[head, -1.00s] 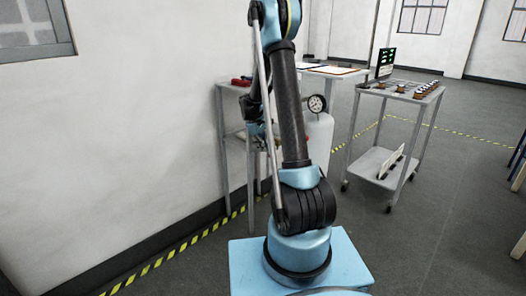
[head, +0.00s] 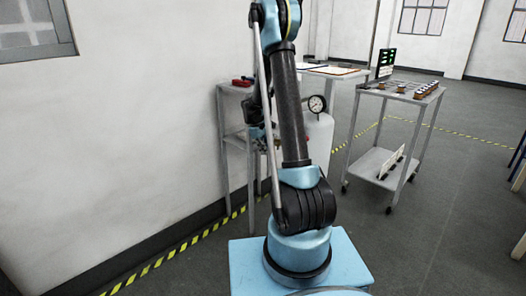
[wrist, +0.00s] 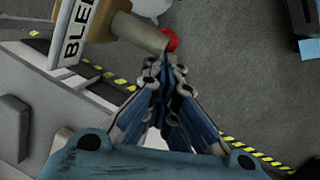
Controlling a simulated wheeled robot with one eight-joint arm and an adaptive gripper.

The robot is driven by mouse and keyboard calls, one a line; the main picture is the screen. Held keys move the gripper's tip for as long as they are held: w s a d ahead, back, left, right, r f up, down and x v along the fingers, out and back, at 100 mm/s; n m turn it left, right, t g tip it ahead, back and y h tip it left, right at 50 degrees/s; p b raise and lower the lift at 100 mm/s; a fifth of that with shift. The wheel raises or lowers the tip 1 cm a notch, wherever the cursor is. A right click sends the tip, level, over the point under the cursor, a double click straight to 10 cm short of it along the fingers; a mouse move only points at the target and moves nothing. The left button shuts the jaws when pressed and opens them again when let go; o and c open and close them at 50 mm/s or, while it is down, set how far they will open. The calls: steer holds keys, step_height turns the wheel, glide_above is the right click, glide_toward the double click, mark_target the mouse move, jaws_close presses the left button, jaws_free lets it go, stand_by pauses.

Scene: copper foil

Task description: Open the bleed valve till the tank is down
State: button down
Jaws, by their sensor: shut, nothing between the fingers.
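The bleed valve shows in the wrist view as a pale cylindrical fitting (wrist: 138,32) with a red knob (wrist: 171,41) at its end. In the head view the white tank (head: 318,145) stands behind my arm with a round gauge (head: 317,104) on top. The gauge reading is too small to tell.
A grey stand (head: 221,130) with red items (head: 242,82) on top is left of my arm, close to the wall. A grey cart (head: 372,166) with a small screen (head: 386,63) stands to the right. Open floor lies at right front.

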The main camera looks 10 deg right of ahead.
steer(key=shift+s+d+f, duration=0.1)
steer(key=shift+s, duration=0.1)
steer(key=v, duration=1.1)
steer(key=s+d+r+m, duration=0.1)
steer(key=s+r+m, duration=0.1)
steer(key=s+r, duration=0.6)
steer(key=s+d+m+t+y, duration=0.2)
steer(key=s+m, duration=0.3)
steer(key=s, duration=2)
steer(key=s+f+m+y, duration=0.1)
steer(key=s+f+m, duration=0.1)
steer(key=s+f, duration=0.6)
steer(key=shift+s+a+m, duration=0.4)
steer(key=shift+s, duration=0.95)
